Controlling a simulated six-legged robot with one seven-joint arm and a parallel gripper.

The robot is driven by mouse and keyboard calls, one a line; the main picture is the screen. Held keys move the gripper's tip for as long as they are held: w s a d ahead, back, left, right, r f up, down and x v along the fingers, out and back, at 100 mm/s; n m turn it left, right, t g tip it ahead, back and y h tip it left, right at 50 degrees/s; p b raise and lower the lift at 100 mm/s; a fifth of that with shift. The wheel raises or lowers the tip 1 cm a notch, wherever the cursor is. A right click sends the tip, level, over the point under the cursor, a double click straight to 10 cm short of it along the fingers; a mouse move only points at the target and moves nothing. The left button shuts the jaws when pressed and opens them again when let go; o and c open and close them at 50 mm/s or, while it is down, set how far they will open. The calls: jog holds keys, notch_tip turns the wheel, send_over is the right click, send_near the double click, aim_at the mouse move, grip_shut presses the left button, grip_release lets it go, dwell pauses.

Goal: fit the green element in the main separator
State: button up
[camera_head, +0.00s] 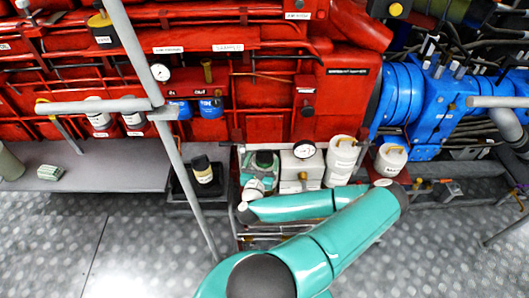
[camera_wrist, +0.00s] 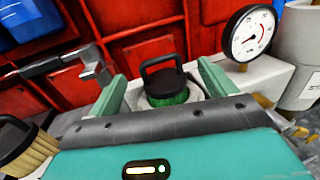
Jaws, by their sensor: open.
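The green element (camera_wrist: 168,97) has a black cap with a loop handle and stands upright in the middle of the wrist view. Its black top also shows in the head view (camera_head: 264,158). A pale housing (camera_wrist: 197,92) surrounds its lower part, apparently the main separator; how deep the element sits is hidden. My gripper (camera_wrist: 162,74) is open, one teal finger on each side of the element, with visible gaps. In the head view my gripper (camera_head: 260,174) is at the pale housing. A pleated tan element (camera_wrist: 28,152) with a black cap is at lower left.
A round gauge (camera_wrist: 251,34) on a white block stands close right of my gripper. White canisters (camera_head: 342,160) are farther right. The tan element's dark tray (camera_head: 181,198) and a slanted grey rail (camera_head: 182,165) are left. Red engine panels rise behind.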

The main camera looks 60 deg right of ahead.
jog(key=v, duration=0.6)
dwell(0.6)
